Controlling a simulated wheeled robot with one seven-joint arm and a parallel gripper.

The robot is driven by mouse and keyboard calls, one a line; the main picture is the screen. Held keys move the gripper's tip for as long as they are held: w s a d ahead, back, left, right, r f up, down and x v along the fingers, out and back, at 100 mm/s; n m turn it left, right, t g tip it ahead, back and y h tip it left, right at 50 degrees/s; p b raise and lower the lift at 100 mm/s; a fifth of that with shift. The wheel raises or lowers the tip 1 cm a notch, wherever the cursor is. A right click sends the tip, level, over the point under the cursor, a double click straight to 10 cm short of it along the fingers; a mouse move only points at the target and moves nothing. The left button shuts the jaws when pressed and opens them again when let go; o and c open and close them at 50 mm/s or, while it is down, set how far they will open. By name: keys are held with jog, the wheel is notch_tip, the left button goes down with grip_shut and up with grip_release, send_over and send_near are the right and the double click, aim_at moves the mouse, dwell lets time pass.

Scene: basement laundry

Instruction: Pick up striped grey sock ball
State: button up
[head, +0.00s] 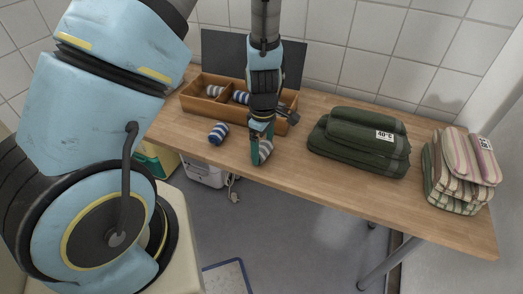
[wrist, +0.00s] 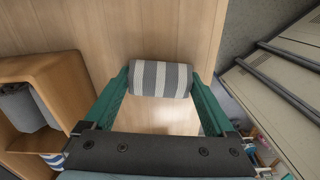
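The striped grey sock ball (wrist: 160,79), a roll with grey and white bands, lies across the gap between my two green fingertips in the wrist view. In the head view it shows partly (head: 266,148) beside a green finger, over the front edge of the wooden table. My gripper (head: 261,145) points down there. In the wrist view my gripper (wrist: 161,82) has a finger at each end of the roll, with no clear gap. I cannot tell whether the fingers press on it, or whether it rests on the wood.
A blue striped sock ball (head: 218,133) lies left on the table (head: 300,170). Behind is a divided wooden box (head: 208,105) holding a grey striped roll (head: 214,90) and a blue striped roll (head: 241,97). Folded green towels (head: 355,140) and striped towels (head: 462,172) stand right.

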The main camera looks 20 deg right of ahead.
jog(key=c, duration=0.5)
